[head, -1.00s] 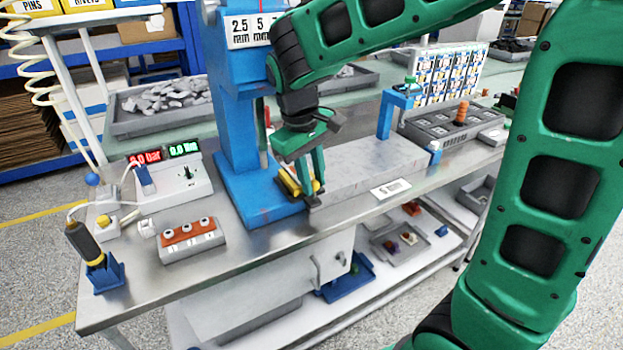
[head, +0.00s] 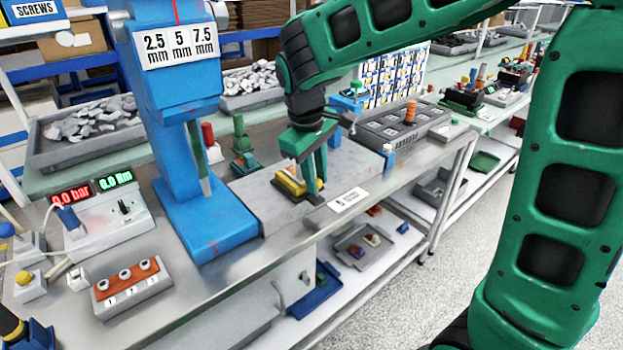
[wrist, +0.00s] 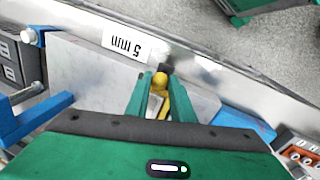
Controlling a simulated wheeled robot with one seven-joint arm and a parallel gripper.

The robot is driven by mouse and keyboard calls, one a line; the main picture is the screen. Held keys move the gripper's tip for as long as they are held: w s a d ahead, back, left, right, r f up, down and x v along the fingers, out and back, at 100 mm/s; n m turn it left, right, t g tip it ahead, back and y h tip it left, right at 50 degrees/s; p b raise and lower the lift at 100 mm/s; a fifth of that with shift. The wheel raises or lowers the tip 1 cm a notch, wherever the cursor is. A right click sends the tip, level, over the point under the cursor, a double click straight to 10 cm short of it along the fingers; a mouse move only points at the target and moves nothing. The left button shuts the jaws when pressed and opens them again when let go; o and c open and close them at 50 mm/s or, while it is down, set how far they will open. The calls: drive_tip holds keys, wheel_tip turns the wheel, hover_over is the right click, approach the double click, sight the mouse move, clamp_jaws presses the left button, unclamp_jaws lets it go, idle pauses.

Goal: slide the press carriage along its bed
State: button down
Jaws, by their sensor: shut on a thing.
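The press carriage (head: 290,185), a small block with yellow on it, sits on the grey slab-like bed (head: 262,205), near its middle and right of the blue press (head: 200,215). My gripper (head: 315,183) reaches down from above and is shut on the carriage. In the wrist view the yellow part of the carriage (wrist: 160,81) shows between my two green fingers (wrist: 153,97), with a dark piece at its tip. The fingers hide part of the carriage. A white "5 mm" label (head: 348,199) lies at the bed's front edge, just right of the gripper.
A blue bracket (head: 347,103) stands at the bed's far right end, beside a grey compartment tray (head: 405,125). A control box (head: 110,217) and a box with three knobs (head: 130,287) stand left of the press. The bed right of the carriage looks clear.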

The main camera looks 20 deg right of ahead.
drive_tip(key=shift+s+d, duration=0.1)
drive_tip(key=c, duration=1.5)
unclamp_jaws()
drive_tip(key=shift+c, duration=0.2)
wheel_tip(320, 180, up, 10)
drive_tip(key=s+a, duration=0.1)
drive_tip(key=shift+a+r, duration=0.25)
drive_tip(key=shift+a, duration=0.1)
